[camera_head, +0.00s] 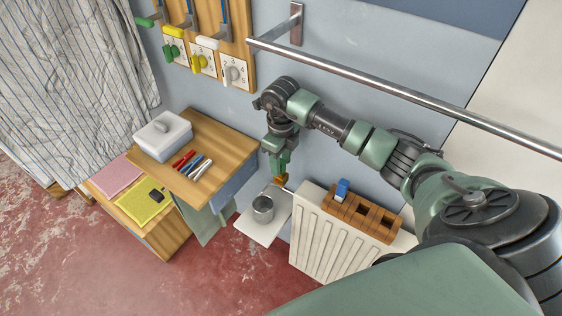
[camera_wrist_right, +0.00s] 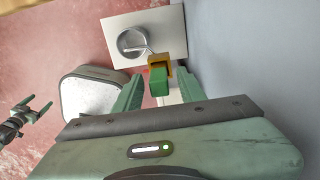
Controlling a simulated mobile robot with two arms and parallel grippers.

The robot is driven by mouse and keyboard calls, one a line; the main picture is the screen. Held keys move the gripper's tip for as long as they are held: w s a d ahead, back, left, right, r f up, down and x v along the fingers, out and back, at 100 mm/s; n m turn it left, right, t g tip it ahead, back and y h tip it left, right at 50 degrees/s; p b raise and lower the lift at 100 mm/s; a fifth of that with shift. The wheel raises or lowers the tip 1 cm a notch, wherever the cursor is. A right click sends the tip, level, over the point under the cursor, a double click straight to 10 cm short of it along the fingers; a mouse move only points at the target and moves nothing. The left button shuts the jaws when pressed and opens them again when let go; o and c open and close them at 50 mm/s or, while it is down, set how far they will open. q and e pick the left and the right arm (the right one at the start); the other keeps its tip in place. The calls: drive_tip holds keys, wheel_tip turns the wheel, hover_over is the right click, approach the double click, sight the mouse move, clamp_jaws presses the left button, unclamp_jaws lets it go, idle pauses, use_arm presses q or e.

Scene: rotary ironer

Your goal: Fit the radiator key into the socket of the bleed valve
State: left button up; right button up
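My right gripper (camera_head: 281,174) points down beside the left end of the white radiator (camera_head: 318,232). In the right wrist view its fingers (camera_wrist_right: 159,82) stand apart, with a gap on each side of a green block (camera_wrist_right: 159,84), which looks like the key's handle. The block is over a brass-yellow part (camera_wrist_right: 158,66), which looks like the bleed valve. A bent metal spout (camera_wrist_right: 146,47) runs from there to a metal cup (camera_wrist_right: 131,41). The socket is hidden, so I cannot tell how deep the key sits. My left gripper (camera_wrist_right: 37,110) shows small in the wrist view, fingers apart.
The cup stands on a white shelf (camera_head: 247,229). A wooden table (camera_head: 226,149) with a white box (camera_head: 162,136) and pens is left. A metal rail (camera_head: 400,92) crosses above my arm.

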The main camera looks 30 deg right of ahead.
drive_tip(key=shift+r, duration=0.3)
wheel_tip(320, 180, up, 6)
drive_tip(key=shift+w+r+b, duration=0.1)
drive_tip(key=shift+b, duration=0.4)
drive_tip(key=shift+r, duration=0.65)
